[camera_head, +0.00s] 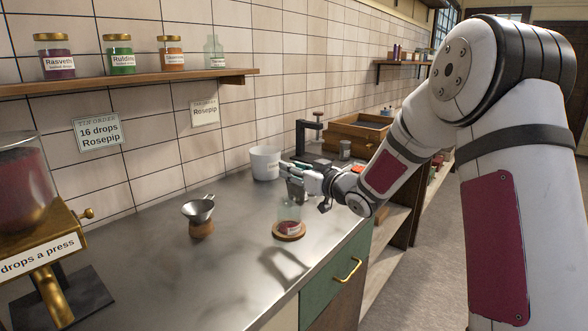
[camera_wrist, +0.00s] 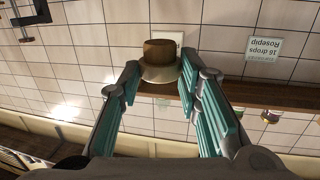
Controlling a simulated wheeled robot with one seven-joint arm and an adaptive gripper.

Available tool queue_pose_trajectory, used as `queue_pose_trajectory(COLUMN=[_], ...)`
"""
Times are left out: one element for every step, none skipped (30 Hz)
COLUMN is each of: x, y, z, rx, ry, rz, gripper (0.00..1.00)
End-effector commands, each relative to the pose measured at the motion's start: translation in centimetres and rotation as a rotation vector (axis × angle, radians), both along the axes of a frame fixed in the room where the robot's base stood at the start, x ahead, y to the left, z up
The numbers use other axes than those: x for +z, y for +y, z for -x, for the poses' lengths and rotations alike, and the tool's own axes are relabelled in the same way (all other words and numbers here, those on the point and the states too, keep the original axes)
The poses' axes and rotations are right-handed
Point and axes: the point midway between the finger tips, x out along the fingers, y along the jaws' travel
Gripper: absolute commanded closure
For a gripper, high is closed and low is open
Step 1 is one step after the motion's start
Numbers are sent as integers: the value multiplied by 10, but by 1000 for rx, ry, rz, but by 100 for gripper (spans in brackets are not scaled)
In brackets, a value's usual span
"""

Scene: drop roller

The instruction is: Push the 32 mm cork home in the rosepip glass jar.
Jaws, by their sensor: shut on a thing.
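The rosepip glass jar (camera_head: 289,214) is small and clear, with red contents low inside. It stands upright on a round wooden coaster (camera_head: 290,236) near the counter's front edge. My gripper (camera_head: 288,172) reaches in from the right, just above the jar in the head view. In the wrist view, which is upside down, my gripper (camera_wrist: 160,80) is shut on a brown cork (camera_wrist: 158,50), held between the fingertips with a paler, wider band at one end. The head view does not clearly show the cork or whether it touches the jar's mouth.
A metal funnel (camera_head: 199,208) on a wooden stand is left of the jar. A white pot (camera_head: 265,162) stands behind my gripper. A brass dispenser (camera_head: 38,255) is at far left. A shelf (camera_head: 140,80) holds labelled jars. Bare counter lies between funnel and coaster.

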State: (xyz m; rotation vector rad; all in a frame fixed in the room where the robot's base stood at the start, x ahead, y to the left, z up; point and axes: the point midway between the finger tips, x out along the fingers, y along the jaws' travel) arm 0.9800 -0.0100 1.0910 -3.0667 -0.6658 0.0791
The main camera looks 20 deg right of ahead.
Motion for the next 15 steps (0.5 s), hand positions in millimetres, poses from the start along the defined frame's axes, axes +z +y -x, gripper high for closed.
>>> queue_pose_trajectory(x=[-4,-6,-9,-11,-14,-17,-20,-22,-26,-29,-32,-35,-38,-41,-44], y=[0,0,0,0,0,0,0,0,0,0,0,0,0,0,0], z=[-1,-1,-1,-1,-1,-1,-1,-1,-1,-1,-1,-1,-1,-1,-1], rx=[0,0,0,0,0,0,0,0,0,0,0,0,0,0,0], ry=[1,1,1,1,1,1,2,2,2,2,2,1,1,1,1], rz=[0,0,0,0,0,0,-1,-1,-1,-1,-1,0,0,0,0], gripper=[82,82,82,82,82,82,82,82,82,82,82,82,82,82,82])
